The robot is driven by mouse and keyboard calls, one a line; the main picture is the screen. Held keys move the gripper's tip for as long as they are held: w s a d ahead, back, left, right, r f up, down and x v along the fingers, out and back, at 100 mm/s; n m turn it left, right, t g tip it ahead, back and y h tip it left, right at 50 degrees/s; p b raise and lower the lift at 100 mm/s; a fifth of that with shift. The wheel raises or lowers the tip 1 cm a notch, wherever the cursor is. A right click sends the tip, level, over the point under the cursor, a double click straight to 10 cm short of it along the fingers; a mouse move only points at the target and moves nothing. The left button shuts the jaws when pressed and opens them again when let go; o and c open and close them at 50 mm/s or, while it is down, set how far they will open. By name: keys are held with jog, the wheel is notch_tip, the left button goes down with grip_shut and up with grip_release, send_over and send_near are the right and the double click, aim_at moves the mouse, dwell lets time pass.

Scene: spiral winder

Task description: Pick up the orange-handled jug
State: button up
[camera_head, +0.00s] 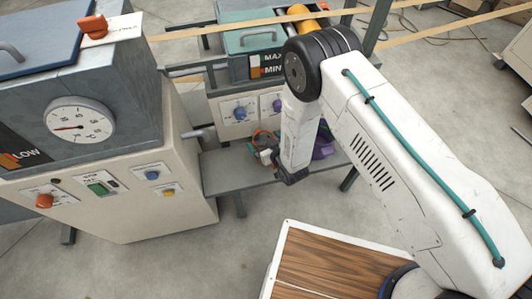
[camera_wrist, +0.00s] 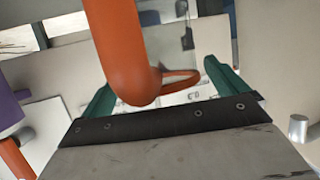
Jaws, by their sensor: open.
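A thick orange handle (camera_wrist: 122,55) fills the upper middle of the wrist view, curving at its lower end. It lies between the two teal fingers of my gripper (camera_wrist: 160,78), which are apart and not closed on it. I cannot tell whether a finger touches it. The body of the jug is not clear in the wrist view. In the head view an orange loop (camera_head: 262,133) shows on the grey bench beside my arm's lower end. My fingers are hidden there.
A purple item (camera_head: 323,149) is on the grey bench (camera_head: 225,178), partly behind my arm; a purple shape (camera_wrist: 9,112) is also at the wrist view's left edge. A machine with a dial (camera_head: 80,122) stands left. A wood-topped surface (camera_head: 325,265) is in front.

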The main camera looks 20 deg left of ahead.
jog(key=shift+w+a+f, duration=0.2)
jog(key=shift+w+a, duration=0.05)
jog(key=shift+a, duration=0.05)
jog(key=c, duration=1.4)
jog(key=shift+r, duration=0.1)
